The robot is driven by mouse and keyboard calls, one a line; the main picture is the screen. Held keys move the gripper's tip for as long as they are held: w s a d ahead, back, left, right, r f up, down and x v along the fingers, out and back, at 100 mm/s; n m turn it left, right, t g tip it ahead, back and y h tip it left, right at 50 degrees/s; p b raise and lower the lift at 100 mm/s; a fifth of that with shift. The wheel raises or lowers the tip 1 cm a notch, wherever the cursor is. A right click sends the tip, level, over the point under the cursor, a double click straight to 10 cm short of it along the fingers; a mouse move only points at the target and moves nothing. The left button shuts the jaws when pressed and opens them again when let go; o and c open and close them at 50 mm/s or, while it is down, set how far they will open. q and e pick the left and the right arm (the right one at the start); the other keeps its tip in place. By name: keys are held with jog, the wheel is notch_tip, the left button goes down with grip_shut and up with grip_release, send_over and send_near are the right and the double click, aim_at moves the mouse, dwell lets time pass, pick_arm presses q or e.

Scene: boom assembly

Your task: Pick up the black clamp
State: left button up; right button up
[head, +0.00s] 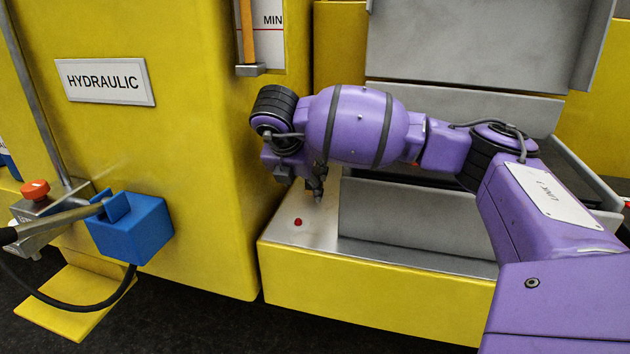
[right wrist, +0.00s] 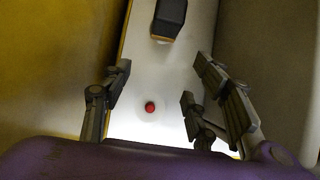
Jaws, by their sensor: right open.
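A black block-shaped thing with a pale yellowish near edge, which looks like the black clamp (right wrist: 169,18), stands on the narrow grey surface at the top of the right wrist view. It is cut off by the frame edge, and I cannot make it out in the head view, where my right arm may hide it. My right gripper (head: 301,184) is over the grey top of the yellow base. In the right wrist view its fingers (right wrist: 155,88) are spread apart with nothing between them, and the black thing is beyond their tips. My left gripper is not in view.
A small red knob (head: 298,222) is on the grey ledge (head: 277,232) below my right gripper; it also shows in the right wrist view (right wrist: 150,107). A yellow wall stands left of the ledge, a grey panel (head: 400,228) right. A blue box (head: 150,228) is further left.

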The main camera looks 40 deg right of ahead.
aim_at(314, 174)
jog(key=w+d, duration=0.4)
jog(key=d, duration=0.1)
jog(key=shift+w+d, duration=0.25)
jog(key=shift+w, duration=0.05)
jog(key=x, duration=0.5)
jog(key=shift+w+d+f, duration=0.1)
jog(key=shift+w+d, duration=0.05)
jog(key=shift+w, duration=0.05)
jog(key=shift+c, duration=0.3)
grip_shut()
